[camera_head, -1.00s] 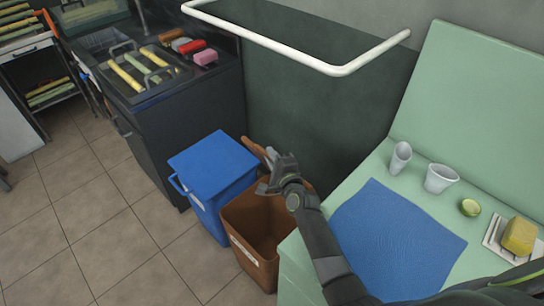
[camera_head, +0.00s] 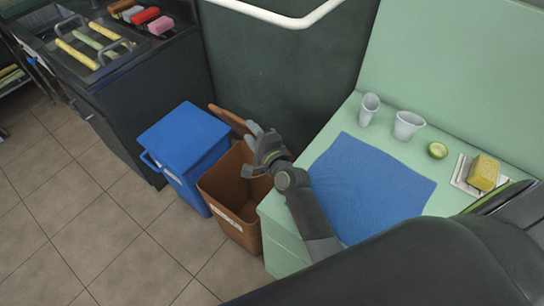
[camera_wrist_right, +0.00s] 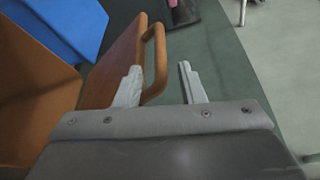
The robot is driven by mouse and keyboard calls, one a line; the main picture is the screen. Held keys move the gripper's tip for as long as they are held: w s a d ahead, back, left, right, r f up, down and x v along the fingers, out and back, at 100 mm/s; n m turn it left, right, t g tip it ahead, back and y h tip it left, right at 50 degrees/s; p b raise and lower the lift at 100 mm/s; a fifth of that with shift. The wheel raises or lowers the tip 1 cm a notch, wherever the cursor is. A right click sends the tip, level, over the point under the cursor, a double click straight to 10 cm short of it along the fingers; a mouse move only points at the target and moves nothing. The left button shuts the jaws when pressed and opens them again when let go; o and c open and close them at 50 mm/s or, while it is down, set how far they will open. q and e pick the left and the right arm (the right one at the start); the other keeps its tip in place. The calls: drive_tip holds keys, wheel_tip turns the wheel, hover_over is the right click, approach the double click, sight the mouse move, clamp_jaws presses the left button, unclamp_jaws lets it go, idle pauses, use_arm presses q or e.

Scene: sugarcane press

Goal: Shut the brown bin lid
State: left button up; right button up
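The brown bin (camera_head: 222,187) stands on the floor beside the green counter, open at the top. Its lid (camera_head: 226,117) is raised at the back of the bin, near the dark wall. The wrist view shows the lid (camera_wrist_right: 122,58) edge-on, with its loop handle (camera_wrist_right: 160,55). My right gripper (camera_head: 255,145) is above the bin at the right end of the lid. In the wrist view its fingers (camera_wrist_right: 160,85) are apart; the left one overlaps the lid and the handle's lower end lies between them. I cannot tell whether they touch. My left gripper is not in view.
A blue bin (camera_head: 185,137) with a shut lid stands directly left. The green counter (camera_head: 283,243) on the right bears a blue mat (camera_head: 370,185), two cups, a cut lime and a yellow sponge. Open tiled floor (camera_head: 110,225) lies at the front left.

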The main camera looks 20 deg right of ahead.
drive_tip(key=s+d+r+b, duration=0.1)
drive_tip(key=s, duration=0.9)
drive_tip(key=shift+s+d+b, duration=0.35)
drive_tip(key=shift+b, duration=0.05)
drive_tip(key=shift+r, duration=0.1)
